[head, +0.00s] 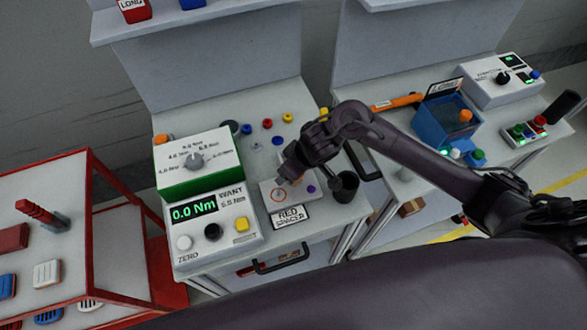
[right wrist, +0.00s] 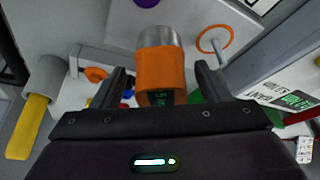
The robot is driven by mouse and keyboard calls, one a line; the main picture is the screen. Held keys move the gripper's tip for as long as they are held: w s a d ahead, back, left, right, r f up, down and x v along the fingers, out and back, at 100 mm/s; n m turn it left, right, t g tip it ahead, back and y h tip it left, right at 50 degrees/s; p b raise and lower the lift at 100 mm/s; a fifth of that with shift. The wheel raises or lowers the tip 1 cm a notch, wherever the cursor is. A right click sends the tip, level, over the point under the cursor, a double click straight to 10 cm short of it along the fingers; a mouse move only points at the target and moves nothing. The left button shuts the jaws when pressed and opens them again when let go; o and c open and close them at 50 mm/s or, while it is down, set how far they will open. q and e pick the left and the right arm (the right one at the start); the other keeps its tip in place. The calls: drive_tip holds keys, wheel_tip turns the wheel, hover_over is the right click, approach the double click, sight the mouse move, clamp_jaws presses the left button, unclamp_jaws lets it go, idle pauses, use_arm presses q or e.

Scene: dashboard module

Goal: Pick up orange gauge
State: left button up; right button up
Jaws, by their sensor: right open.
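The orange gauge (right wrist: 160,70) shows in the right wrist view as an orange cylinder with a grey metal end and a small dark display with green digits. My right gripper (right wrist: 161,82) is open, with one finger on each side of the gauge and a visible gap on both sides. In the head view my right gripper (head: 288,174) is over the middle table, just above the white plate. There the gauge is mostly hidden behind my gripper and arm. My left gripper is not in view.
A white plate (head: 267,188) with an orange ring and a purple dot lies under my gripper, behind the "RED SPACER" label (head: 290,216). Several coloured knobs lie behind.

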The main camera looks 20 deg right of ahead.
drive_tip(key=shift+f, duration=0.15)
drive_tip(key=c, duration=1.1)
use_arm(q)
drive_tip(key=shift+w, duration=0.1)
use_arm(e)
drive_tip(key=shift+c, duration=0.6)
